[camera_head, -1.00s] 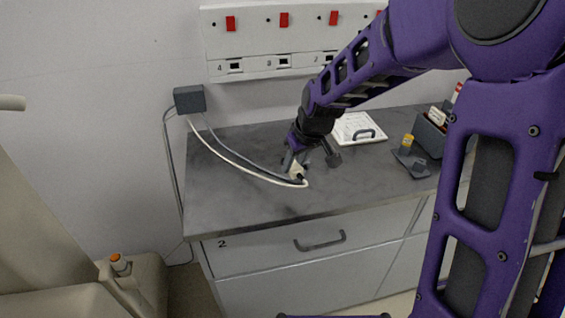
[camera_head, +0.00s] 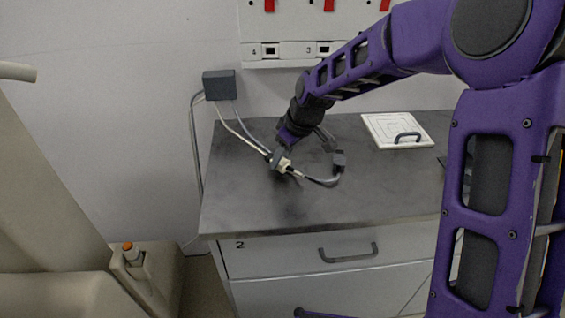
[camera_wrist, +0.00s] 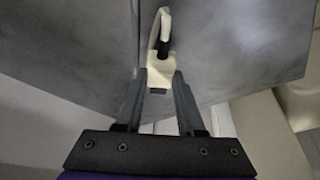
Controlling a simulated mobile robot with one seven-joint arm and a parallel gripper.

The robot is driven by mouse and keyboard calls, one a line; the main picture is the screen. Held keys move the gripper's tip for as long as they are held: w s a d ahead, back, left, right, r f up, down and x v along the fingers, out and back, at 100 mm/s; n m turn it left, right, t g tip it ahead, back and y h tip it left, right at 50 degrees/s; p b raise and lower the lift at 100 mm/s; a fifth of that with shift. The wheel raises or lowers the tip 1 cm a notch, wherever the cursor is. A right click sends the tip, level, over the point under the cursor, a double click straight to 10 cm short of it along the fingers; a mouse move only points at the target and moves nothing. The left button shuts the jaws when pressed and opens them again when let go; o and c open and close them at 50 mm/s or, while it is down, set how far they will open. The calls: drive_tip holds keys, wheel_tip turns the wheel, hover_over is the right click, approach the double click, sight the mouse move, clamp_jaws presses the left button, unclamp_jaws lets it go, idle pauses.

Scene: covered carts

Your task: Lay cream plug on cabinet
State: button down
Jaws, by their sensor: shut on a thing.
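The cream plug (camera_head: 285,167) is between the fingertips of my gripper (camera_head: 279,160), over the left part of the cabinet's dark grey top (camera_head: 300,205). In the wrist view, my gripper (camera_wrist: 158,88) is shut on the cream plug (camera_wrist: 160,70). A black sleeve and a pale cable loop extend from the plug's far end. The cabinet top (camera_wrist: 225,45) lies behind it. I cannot tell whether the plug touches the top. The fingers partly hide the plug in the head view.
A dark box (camera_head: 219,85) on the wall feeds cables down to the cabinet top. A white panel with a dark handle (camera_head: 397,130) lies at the back right. The front of the cabinet top is clear. A wall socket strip (camera_head: 290,50) is behind.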

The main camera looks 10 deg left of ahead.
drive_tip(key=shift+f, duration=0.75)
drive_tip(key=shift+f+b, duration=0.3)
drive_tip(key=c, duration=0.5)
unclamp_jaws()
drive_tip(key=shift+r, duration=0.25)
drive_tip(key=p+v, duration=0.2)
drive_tip(key=v, duration=1)
drive_tip(key=shift+r, duration=0.15)
